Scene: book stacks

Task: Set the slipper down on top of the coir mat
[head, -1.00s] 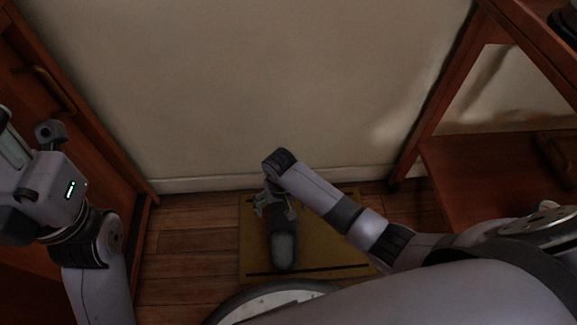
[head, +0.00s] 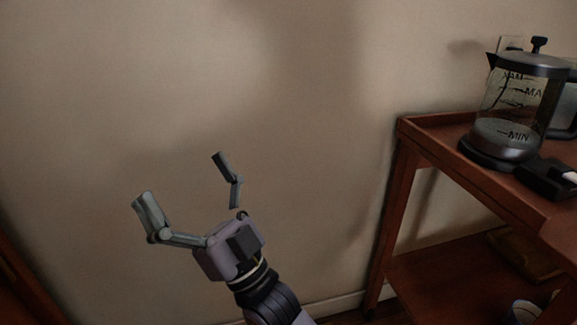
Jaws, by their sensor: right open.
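My right gripper (head: 182,176) is raised in front of the bare wall, left of the middle of the head view. Its two fingers are spread wide and nothing is between them. The slipper and the coir mat are outside the head view now. My left gripper is also out of view.
A wooden cart (head: 428,129) stands at the right against the wall. A glass kettle (head: 519,103) with a black handle and base is on its top, with a dark object (head: 546,178) in front. Several things lie on its lower shelf. The wall (head: 290,80) is clear.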

